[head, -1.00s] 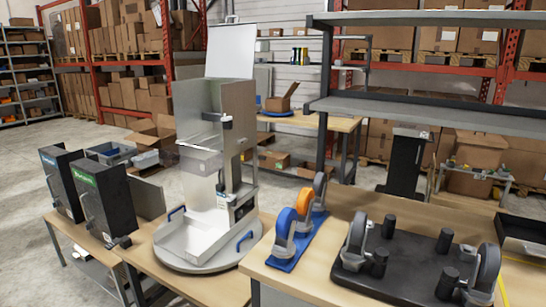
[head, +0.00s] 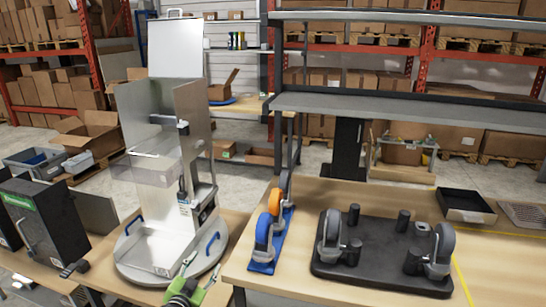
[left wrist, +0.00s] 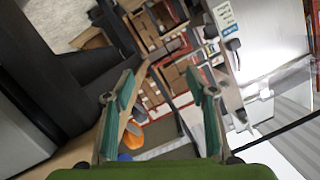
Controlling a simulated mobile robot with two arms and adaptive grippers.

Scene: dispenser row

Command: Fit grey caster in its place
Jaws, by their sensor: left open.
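A grey caster (head: 285,182) stands at the far end of a blue rack (head: 262,267). In front of it on the rack are an orange caster (head: 275,201) and a blue caster (head: 263,230). A black plate (head: 375,272) to the right bears several black posts and two grey casters, one at its left (head: 332,235) and one at its right (head: 442,243). My left gripper (head: 190,268) is low in the head view, left of the rack. In the left wrist view its fingers (left wrist: 162,105) are apart with nothing between them. An orange wheel (left wrist: 133,136) shows beyond them.
A metal dispenser (head: 165,190) on a round base stands left of the rack, close to my left gripper. A black box with a green label (head: 42,215) is further left. A grey shelf (head: 400,108) overhangs behind the table. A black tray (head: 466,207) lies back right.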

